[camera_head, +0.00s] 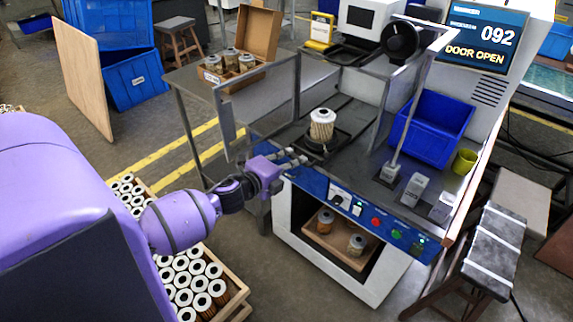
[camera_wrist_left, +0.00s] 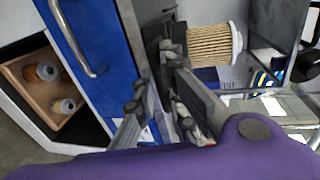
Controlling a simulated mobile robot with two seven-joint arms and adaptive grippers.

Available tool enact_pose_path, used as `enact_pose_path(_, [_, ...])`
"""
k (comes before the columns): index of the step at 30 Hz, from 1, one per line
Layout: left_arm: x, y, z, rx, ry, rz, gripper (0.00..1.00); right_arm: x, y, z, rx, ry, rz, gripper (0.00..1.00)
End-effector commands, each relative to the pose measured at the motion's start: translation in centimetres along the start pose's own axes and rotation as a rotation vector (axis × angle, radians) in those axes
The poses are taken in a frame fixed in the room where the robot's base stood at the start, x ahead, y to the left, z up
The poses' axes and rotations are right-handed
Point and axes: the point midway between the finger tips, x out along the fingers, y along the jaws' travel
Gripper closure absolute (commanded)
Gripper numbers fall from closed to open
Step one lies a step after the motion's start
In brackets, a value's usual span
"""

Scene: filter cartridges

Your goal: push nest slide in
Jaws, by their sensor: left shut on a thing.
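The nest slide (camera_head: 313,149) is a dark tray at the front left of the machine's grey deck. A pleated cream filter cartridge (camera_head: 321,127) with a white top stands upright on it; its pleats also show in the left wrist view (camera_wrist_left: 210,46). My left gripper (camera_head: 294,158) is at the slide's front edge, above the blue front panel. In the left wrist view its fingers (camera_wrist_left: 163,84) close on a dark part at the front of the slide (camera_wrist_left: 154,35). The exact grip is partly hidden by the fingers. My right gripper is in neither view.
A clear guard panel (camera_head: 258,100) stands left of the slide. A blue bin (camera_head: 432,125) and small grey blocks sit on the deck's right. Below the panel, a tray (camera_head: 340,246) holds two cartridges. Crated cartridges (camera_head: 195,280) stand front left.

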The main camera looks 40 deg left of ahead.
Motion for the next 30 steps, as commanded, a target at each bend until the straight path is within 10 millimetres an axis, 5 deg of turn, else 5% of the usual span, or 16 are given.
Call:
enact_pose_path(4, [1.9, -0.1, 0.0, -0.01, -0.002, 0.006, 1.0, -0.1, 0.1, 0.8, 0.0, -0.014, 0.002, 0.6])
enact_pose_path(13, [2.1, 0.0, 0.0, -0.012, -0.003, 0.008, 1.0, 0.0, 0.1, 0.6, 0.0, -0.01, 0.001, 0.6])
enact_pose_path(14, [2.1, 0.0, 0.0, -0.012, -0.003, 0.008, 0.89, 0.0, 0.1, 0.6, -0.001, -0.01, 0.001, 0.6])
enact_pose_path(18, [2.1, -0.1, 0.0, -0.01, -0.002, 0.006, 0.74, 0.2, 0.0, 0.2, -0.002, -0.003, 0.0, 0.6])
enact_pose_path(30, [1.1, -0.2, 0.0, -0.005, -0.002, 0.005, 0.74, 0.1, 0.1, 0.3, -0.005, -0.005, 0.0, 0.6])
